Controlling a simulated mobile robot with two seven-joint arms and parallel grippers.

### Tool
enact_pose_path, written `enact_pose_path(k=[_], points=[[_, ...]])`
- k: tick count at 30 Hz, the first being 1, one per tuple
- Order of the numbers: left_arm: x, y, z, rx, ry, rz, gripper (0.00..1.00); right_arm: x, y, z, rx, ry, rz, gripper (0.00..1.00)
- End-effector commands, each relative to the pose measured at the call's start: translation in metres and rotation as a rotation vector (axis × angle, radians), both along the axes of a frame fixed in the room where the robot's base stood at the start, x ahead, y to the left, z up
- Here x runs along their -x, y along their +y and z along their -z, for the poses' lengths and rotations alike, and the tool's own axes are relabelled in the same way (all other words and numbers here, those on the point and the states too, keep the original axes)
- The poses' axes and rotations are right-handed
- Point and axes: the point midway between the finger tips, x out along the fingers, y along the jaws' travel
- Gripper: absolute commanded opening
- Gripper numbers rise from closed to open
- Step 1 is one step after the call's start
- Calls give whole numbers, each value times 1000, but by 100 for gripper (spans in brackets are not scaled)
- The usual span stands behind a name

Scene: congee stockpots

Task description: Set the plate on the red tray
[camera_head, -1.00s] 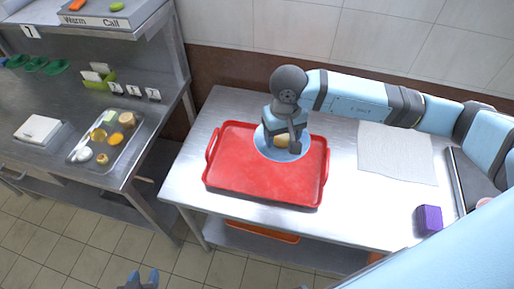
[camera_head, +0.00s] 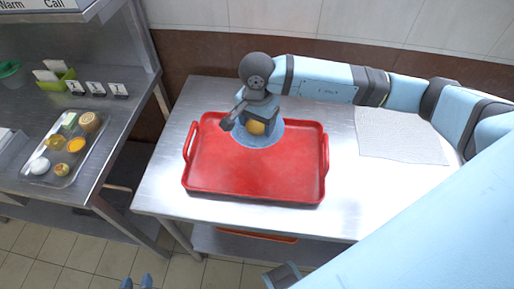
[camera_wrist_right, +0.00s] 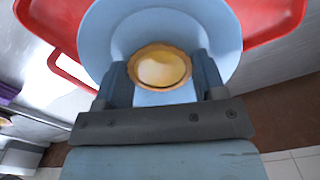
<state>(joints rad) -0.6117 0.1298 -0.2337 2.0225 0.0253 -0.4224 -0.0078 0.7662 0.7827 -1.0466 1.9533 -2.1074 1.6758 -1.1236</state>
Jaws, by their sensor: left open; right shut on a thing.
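The red tray (camera_head: 222,172) lies on the steel table, with a raised handle at each end. A light blue round plate (camera_head: 240,137) with a yellow round food piece (camera_head: 256,128) in its middle is over the tray's back middle part. I cannot tell whether it touches the tray. My right gripper (camera_head: 257,118) is over the plate. In the right wrist view its fingers are shut on the two sides of the food (camera_wrist_right: 160,68), inside the plate's rim (camera_wrist_right: 225,40). My left gripper (camera_head: 136,282) is open and empty at the bottom edge, low in front of the table.
A grey-white cloth (camera_head: 400,135) lies right of the tray on the table (camera_head: 345,205). At the left a counter holds a metal tray (camera_head: 48,172) with several small foods, small cards and a green holder (camera_head: 55,80). The tray's front part is bare.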

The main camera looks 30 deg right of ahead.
Motion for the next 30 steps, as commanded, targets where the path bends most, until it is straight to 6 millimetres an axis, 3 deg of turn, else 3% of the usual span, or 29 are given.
enact_pose_path(k=[3,9,14,22,30], points=[[0,0,-1,-2,-1,0,43,1,1,32,0,6,-1,38],[0,1,0,-5,2,2,43,0,0,64,0,2,-1,38],[0,1,0,-6,1,3,43,0,1,74,-1,1,-2,38],[0,1,-2,-6,-1,3,43,1,0,110,0,1,-1,38],[0,1,-1,-6,-1,4,43,0,0,113,-1,-1,-2,38]])
